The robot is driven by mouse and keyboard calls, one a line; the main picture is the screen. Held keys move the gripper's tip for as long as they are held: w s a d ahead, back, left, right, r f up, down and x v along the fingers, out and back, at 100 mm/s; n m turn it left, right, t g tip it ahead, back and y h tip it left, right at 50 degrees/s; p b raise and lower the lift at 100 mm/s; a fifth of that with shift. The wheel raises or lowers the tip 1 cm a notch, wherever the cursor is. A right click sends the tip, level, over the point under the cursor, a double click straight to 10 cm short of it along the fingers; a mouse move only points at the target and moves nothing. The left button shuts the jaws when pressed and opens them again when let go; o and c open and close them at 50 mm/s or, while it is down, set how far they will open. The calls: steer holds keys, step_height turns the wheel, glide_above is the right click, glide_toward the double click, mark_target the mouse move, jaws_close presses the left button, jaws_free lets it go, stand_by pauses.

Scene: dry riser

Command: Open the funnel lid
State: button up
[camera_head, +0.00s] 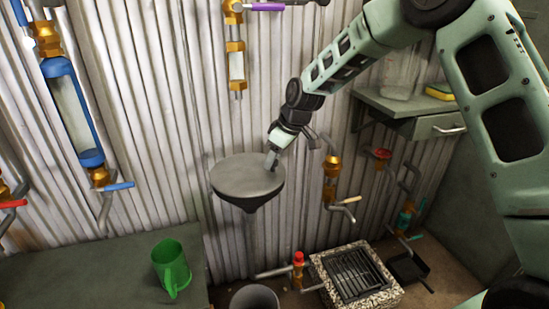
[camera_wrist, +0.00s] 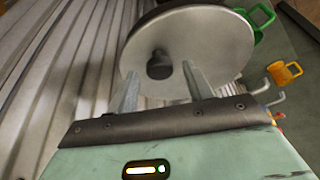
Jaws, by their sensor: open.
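The funnel (camera_head: 248,199) is dark grey and stands on a thin pipe in front of the corrugated wall. Its flat round grey lid (camera_head: 240,174) covers the top. In the wrist view the lid (camera_wrist: 205,52) fills the upper middle, with a short dark knob (camera_wrist: 160,64) on it. My gripper (camera_head: 271,160) is at the far right part of the lid. In the wrist view my gripper (camera_wrist: 160,73) is open, with one finger on each side of the knob and gaps visible. Whether the fingertips touch the lid cannot be told.
A green mug (camera_head: 172,268) stands on the counter (camera_head: 110,270) at lower left. Valves and pipes (camera_head: 332,172) line the wall right of the funnel. A grill (camera_head: 354,272) and a bucket (camera_head: 254,298) are below. A shelf (camera_head: 400,103) juts out at upper right.

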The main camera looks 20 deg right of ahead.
steer(key=shift+a+f, duration=0.1)
steer(key=shift+f, duration=0.25)
